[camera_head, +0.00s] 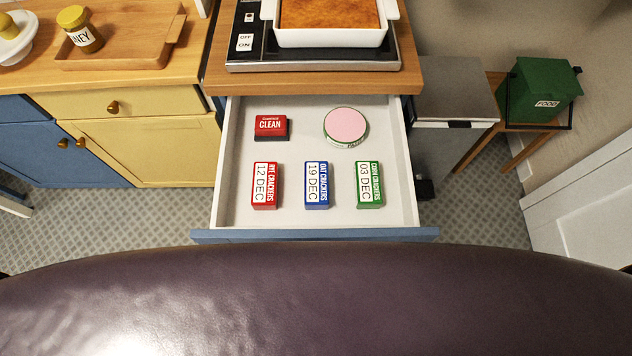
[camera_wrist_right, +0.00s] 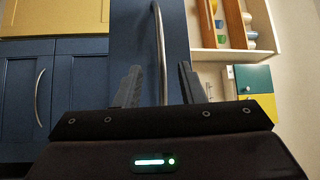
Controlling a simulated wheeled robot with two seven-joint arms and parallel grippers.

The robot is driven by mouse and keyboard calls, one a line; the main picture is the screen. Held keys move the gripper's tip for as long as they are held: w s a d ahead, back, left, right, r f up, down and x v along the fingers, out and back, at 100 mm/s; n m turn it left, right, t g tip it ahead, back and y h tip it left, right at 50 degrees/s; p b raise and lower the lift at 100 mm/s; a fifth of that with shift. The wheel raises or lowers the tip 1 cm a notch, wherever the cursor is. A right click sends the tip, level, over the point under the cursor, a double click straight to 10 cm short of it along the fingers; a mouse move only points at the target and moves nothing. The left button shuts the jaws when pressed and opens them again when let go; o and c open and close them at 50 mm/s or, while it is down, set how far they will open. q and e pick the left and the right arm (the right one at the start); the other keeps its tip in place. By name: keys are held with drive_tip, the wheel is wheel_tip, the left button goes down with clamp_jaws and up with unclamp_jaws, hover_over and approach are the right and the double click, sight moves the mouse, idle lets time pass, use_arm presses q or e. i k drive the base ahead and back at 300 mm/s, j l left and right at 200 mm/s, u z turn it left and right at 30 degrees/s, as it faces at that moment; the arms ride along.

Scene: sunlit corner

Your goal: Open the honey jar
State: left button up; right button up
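The lid is on the jar. No gripper shows near it in the head view. My right gripper (camera_wrist_right: 160,67) shows in the right wrist view with its two fingers apart. A curved metal handle (camera_wrist_right: 159,35) appears between the fingers, and I cannot tell how far off it is. My left gripper is in neither view.
An open drawer (camera_head: 222,190) juts out in the middle, holding several small boxes and a round pink-topped tin (camera_head: 345,125). A baking dish (camera_head: 330,38) sits on the hob above it. A white bowl (camera_head: 14,46) stands left of the jar.

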sight(88, 38)
drive_tip(key=u, duration=1.25)
